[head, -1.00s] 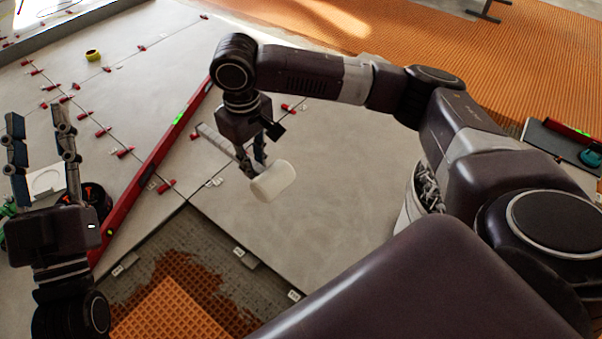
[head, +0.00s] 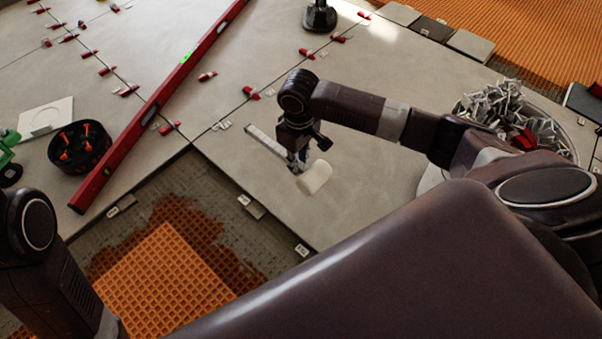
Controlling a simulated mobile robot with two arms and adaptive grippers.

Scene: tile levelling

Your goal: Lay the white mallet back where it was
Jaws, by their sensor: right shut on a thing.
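The white mallet (head: 315,177) has a pale cylindrical head and a light grey handle (head: 262,136). It is over the large grey tile (head: 335,215) to the right of the open patch of floor. My right gripper (head: 297,165) is shut on the mallet's handle near the head. The handle points up and to the left from the fingers. I cannot tell whether the mallet touches the tile. My left arm shows at the lower left, but its gripper is out of view.
A long red level (head: 150,112) lies across the tiles. A black round tub (head: 80,148) with orange pieces stands at the left, and a bucket of grey clips (head: 505,108) at the right. Red wedges line the joints.

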